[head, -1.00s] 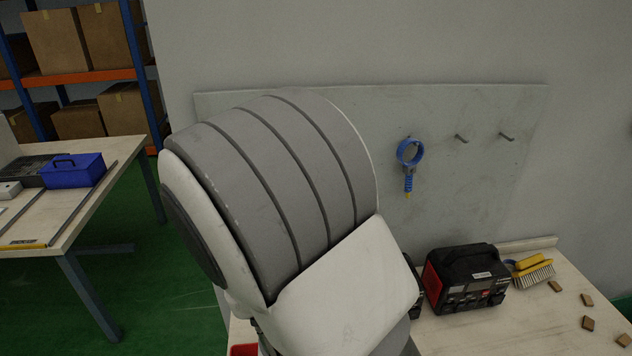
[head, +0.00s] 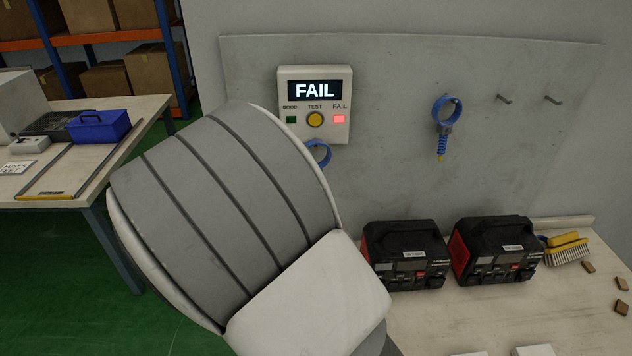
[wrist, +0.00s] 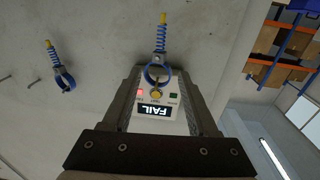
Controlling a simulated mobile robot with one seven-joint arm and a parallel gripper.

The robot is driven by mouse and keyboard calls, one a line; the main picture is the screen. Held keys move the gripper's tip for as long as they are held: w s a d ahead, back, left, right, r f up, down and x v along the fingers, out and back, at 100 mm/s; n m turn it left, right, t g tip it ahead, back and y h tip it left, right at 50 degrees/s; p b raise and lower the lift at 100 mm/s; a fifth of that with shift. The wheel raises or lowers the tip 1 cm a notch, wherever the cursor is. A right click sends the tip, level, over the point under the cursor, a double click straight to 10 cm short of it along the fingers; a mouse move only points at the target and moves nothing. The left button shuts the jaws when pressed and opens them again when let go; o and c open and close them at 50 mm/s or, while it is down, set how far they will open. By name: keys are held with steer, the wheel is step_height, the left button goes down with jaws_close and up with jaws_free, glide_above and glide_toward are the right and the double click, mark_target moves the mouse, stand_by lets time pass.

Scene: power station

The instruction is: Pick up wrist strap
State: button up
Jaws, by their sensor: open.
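One blue wrist strap (wrist: 160,38) with a coiled cord and yellow end hangs at the wall panel, by a tester (wrist: 173,112) whose screen reads FAIL. In the head view only part of its ring (head: 326,155) shows below the tester (head: 341,77); my arm hides the rest. A second blue wrist strap (head: 441,147) hangs farther right; the wrist view shows it at the left (wrist: 53,56). My gripper (wrist: 160,71) is open, its fingers on either side of the first strap's ring in the picture. I cannot tell how far it is from the ring. My arm hides the gripper in the head view.
Two black and red power units (head: 406,255) (head: 494,250) and a yellow brush (head: 567,249) stand on the bench below. Small wooden blocks (head: 588,267) lie at its right. Two bare hooks (head: 504,99) (head: 552,100) stick out of the panel. A blue toolbox (head: 99,126) is on the left table.

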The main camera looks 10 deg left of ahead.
steer(key=shift+w+f+b, duration=0.25)
steer(key=shift+w+b, duration=0.2)
steer(key=shift+b, duration=1.35)
steer(key=shift+w+a+r+p, duration=0.1)
steer(key=shift+w+a+p, duration=0.3)
steer(key=shift+w, duration=2.05)
steer(key=shift+w+a+r+p, duration=0.1)
steer(key=shift+w+a, duration=0.45)
steer(key=shift+w, duration=1.9)
steer(key=shift+w+a+p, duration=0.25)
steer(key=shift+w+a, duration=0.25)
steer(key=shift+w, duration=1.95)
jaws_close()
